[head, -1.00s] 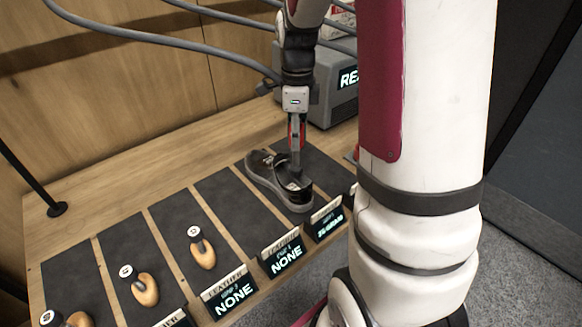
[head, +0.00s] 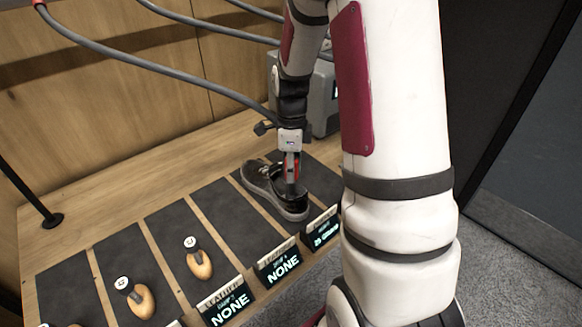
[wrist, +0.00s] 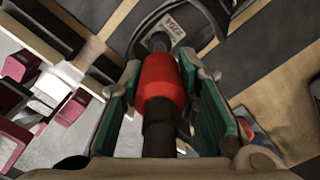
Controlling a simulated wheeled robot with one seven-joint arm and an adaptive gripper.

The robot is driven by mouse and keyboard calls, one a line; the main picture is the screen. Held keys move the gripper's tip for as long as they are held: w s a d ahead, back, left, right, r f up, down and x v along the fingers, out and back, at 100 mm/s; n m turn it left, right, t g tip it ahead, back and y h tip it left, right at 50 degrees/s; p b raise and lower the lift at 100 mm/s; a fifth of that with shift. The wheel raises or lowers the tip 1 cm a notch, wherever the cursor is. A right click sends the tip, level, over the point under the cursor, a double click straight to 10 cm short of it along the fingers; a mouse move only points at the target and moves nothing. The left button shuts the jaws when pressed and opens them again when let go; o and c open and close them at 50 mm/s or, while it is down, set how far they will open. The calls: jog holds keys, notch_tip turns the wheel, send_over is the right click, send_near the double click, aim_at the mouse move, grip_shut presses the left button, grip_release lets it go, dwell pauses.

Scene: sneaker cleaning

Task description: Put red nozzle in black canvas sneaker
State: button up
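The black canvas sneaker (head: 274,196) lies on a dark mat strip, its toe toward the upper left and its heel toward the lower right. My gripper (head: 292,178) points down over its opening. In the wrist view my gripper (wrist: 165,72) is shut on the red nozzle (wrist: 160,84), with a green-padded finger on each side. The nozzle's dark tip points into the sneaker's opening, in front of the insole label. In the head view the nozzle is partly hidden by the fingers, and how deep the tip reaches cannot be told.
Small display signs (head: 278,266) line the front edge. A grey machine (head: 325,95) stands behind the sneaker. A black post (head: 30,190) stands at the left, and grey hoses cross above the table.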

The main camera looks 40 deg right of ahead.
jog(key=o, duration=0.4)
jog(key=shift+r, duration=0.1)
notch_tip(320, 180, up, 12)
jog(key=shift+r+b, duration=0.1)
jog(key=shift+b, duration=0.3)
jog(key=s+a+r+n+t, duration=0.1)
jog(key=s+a+r+n, duration=0.2)
jog(key=n, duration=0.6)
jog(key=s+a+r+n+t, duration=0.2)
jog(key=s+a+r+n, duration=0.1)
jog(key=s+a+n, duration=0.5)
jog(key=s+a+r+n+t, duration=0.2)
jog(key=s+a+n, duration=0.4)
jog(key=n, duration=0.3)
jog(key=shift+a+r+n, duration=0.3)
jog(key=shift+a+r, duration=0.1)
jog(key=shift+r, duration=0.1)
